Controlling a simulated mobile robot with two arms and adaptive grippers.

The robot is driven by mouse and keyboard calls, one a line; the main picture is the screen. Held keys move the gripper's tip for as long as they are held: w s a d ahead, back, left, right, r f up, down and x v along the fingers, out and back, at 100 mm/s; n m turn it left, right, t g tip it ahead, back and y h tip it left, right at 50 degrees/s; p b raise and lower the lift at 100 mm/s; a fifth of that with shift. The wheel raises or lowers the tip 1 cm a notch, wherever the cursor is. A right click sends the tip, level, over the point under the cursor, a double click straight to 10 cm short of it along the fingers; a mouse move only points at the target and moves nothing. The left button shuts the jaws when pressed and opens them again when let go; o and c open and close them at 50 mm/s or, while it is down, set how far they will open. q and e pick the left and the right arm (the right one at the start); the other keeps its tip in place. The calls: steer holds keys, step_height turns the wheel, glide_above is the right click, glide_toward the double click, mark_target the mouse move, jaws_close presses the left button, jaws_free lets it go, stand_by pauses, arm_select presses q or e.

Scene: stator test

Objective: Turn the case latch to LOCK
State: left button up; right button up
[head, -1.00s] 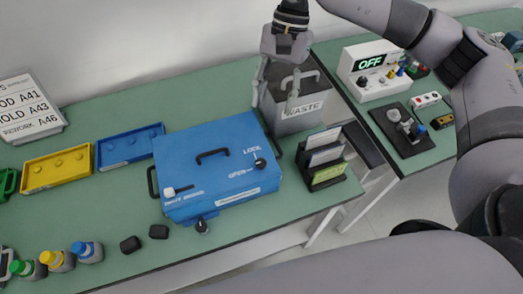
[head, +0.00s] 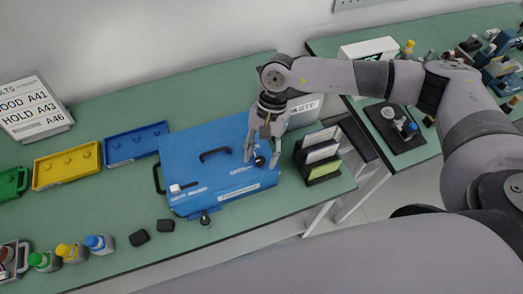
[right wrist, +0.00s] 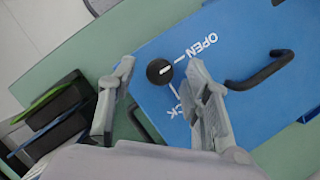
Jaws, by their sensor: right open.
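The blue case (head: 215,160) lies closed on the green bench. Its round black latch knob (right wrist: 156,76) sits near the right edge, beside the white words OPEN and LOCK. In the right wrist view the knob's white mark points toward the line to OPEN. My right gripper (head: 261,160) is open over the knob, which also shows partly between the fingers in the head view (head: 260,162). In the right wrist view the knob appears between the two fingertips (right wrist: 161,66), with gaps on both sides. LOCK is partly hidden by a finger. My left gripper is out of view.
The case's black handle (head: 214,153) stands left of the gripper. Yellow (head: 66,166) and blue (head: 135,144) trays lie at left.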

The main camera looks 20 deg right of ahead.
jaws_close()
stand_by(0.6)
steer(key=shift+f+m+b, duration=0.15)
steer(key=shift+m+b, duration=0.45)
steer(key=shift+b, duration=0.35)
steer(key=m+t+b, duration=0.1)
steer(key=m+b, duration=0.3)
steer(key=b, duration=0.1)
steer(key=m+t+b, duration=0.2)
steer(key=m+b, duration=0.3)
steer(key=b, duration=0.1)
steer(key=s+m+t+y+b, duration=0.1)
steer(key=m+t+b, duration=0.1)
steer(key=m+b, duration=0.2)
steer(key=shift+f+m+b, duration=0.1)
steer(key=shift+m+b, duration=0.3)
steer(key=shift+b, duration=0.85)
steer(key=shift+s+r+m+t+h+b, duration=0.1)
steer(key=shift+r+m+t+h+b, duration=0.15)
steer(key=shift+m+b, duration=0.5)
steer(key=shift+m+t+h+b, duration=0.15)
steer(key=shift+m+t+b, duration=0.2)
steer(key=shift+m+b, duration=0.35)
